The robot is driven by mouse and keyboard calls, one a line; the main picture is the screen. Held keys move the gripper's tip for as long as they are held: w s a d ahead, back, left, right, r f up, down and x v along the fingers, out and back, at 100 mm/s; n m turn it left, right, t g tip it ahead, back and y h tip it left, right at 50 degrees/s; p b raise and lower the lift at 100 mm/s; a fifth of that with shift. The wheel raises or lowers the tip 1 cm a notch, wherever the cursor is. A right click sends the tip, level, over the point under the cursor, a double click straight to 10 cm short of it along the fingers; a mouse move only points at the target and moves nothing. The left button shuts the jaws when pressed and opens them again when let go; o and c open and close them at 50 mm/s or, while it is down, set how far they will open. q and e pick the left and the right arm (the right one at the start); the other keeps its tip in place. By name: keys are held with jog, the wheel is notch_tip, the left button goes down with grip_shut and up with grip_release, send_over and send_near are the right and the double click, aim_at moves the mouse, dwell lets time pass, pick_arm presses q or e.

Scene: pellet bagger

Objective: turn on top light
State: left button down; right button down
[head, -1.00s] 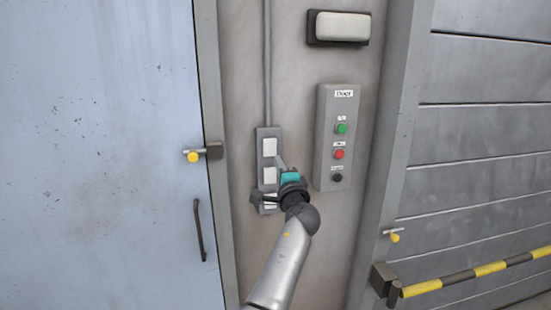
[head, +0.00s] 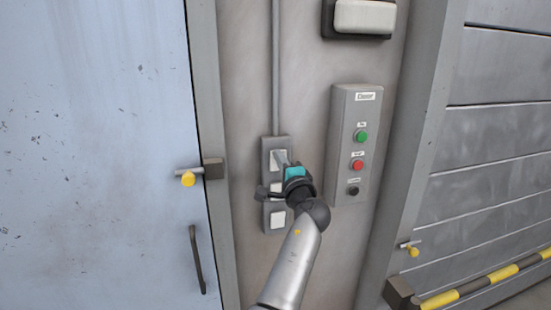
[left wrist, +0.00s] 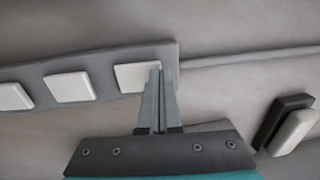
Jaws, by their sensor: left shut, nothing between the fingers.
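A grey switch panel (head: 265,207) with three white rocker switches stands upright on the wall, under a conduit. My left gripper (head: 283,160) is shut and empty, with its fingertips over the right part of the top switch (head: 275,158). The gripper partly hides the middle switch; the bottom switch (head: 278,219) is clear. In the left wrist view the panel lies sideways, and the shut fingertips (left wrist: 157,68) overlap the edge of the end switch (left wrist: 132,77) nearest the conduit. I cannot tell whether they touch it. My right gripper is not in view.
A grey door control box (head: 345,180) with green, red and black buttons is just right of my gripper. A wall lamp (head: 365,17) is above it. A blue door (head: 90,150) with a yellow-knobbed latch is at left, a grey panelled door (head: 500,130) at right.

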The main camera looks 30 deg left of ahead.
pick_arm(q)
jog(key=shift+w, duration=0.15)
jog(key=shift+r, duration=0.1)
jog(key=shift+w+a+r+b, duration=0.1)
jog(key=shift+w+a+b, duration=0.05)
jog(key=shift+a+b, duration=0.2)
dwell(0.3)
